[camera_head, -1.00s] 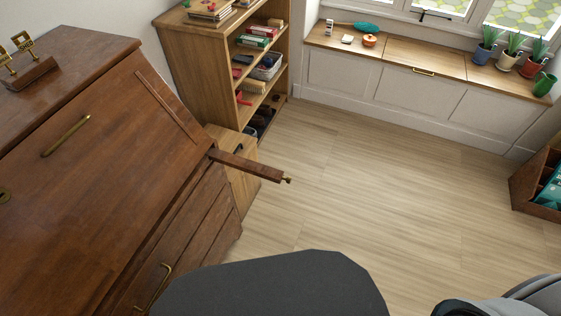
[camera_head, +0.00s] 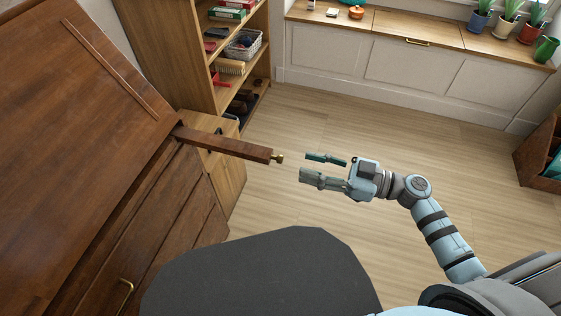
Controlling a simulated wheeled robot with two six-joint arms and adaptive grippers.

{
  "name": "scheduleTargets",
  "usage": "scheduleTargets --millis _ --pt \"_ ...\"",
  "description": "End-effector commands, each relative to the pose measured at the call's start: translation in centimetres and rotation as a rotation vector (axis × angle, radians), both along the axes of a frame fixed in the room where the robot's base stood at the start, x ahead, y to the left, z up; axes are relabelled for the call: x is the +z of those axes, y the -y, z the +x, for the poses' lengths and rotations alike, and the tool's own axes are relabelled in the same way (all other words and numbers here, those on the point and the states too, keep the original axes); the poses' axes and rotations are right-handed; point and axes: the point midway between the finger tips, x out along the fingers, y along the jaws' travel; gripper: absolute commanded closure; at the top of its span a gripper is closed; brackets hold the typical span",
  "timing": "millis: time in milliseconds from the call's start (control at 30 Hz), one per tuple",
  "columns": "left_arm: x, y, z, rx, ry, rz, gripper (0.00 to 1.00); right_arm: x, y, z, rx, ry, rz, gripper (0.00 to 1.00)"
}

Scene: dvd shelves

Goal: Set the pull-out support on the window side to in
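The pull-out support (camera_head: 228,144) is a brown wooden bar with a small brass knob (camera_head: 278,158) on its end. It sticks out from the dark wooden desk (camera_head: 85,110) on the side toward the window. My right gripper (camera_head: 324,168) is open and empty, its two fingers pointing left toward the knob. A small gap shows between the fingertips and the knob in the picture. My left gripper is not in view.
An open wooden shelf (camera_head: 178,61) with boxes and a basket stands behind the support. A small wooden cabinet (camera_head: 232,179) is beneath the bar. A window bench (camera_head: 375,54) with plant pots runs along the back. The wood floor (camera_head: 400,135) in the middle is clear.

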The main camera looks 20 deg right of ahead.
Motion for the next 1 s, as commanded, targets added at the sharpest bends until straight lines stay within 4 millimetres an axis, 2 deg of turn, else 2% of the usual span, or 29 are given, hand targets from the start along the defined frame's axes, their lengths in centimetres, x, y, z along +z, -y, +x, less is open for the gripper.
scheduleTargets --millis 100,300,433,667,700,767,900,933,1000 --pt "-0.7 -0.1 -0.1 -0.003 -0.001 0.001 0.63 -0.1 -3.0 1.9 -0.001 0.004 0.007 0.63" --pt "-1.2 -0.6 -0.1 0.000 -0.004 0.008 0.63 -0.1 -5.9 3.8 -0.003 0.001 0.004 0.63" --pt "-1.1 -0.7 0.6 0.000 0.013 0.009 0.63 -0.1 -6.7 4.3 -0.003 -0.001 0.003 0.63" --pt "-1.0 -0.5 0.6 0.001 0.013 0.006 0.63 0.0 -6.8 4.3 -0.004 -0.002 0.001 0.63" --pt "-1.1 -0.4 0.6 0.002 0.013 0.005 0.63 0.0 -6.8 4.3 -0.004 -0.002 0.001 0.65" --pt "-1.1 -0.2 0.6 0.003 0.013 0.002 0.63 -0.1 -6.7 4.3 -0.004 -0.002 0.001 0.74" --pt "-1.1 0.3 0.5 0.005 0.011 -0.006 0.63 -0.1 -6.7 4.3 -0.004 -0.002 0.001 0.97" --pt "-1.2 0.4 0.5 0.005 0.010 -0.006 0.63 -0.1 -6.7 4.3 -0.004 -0.002 0.001 1.00" --pt "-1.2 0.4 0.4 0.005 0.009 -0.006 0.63 -0.1 -6.7 4.3 -0.004 -0.002 0.001 1.00"
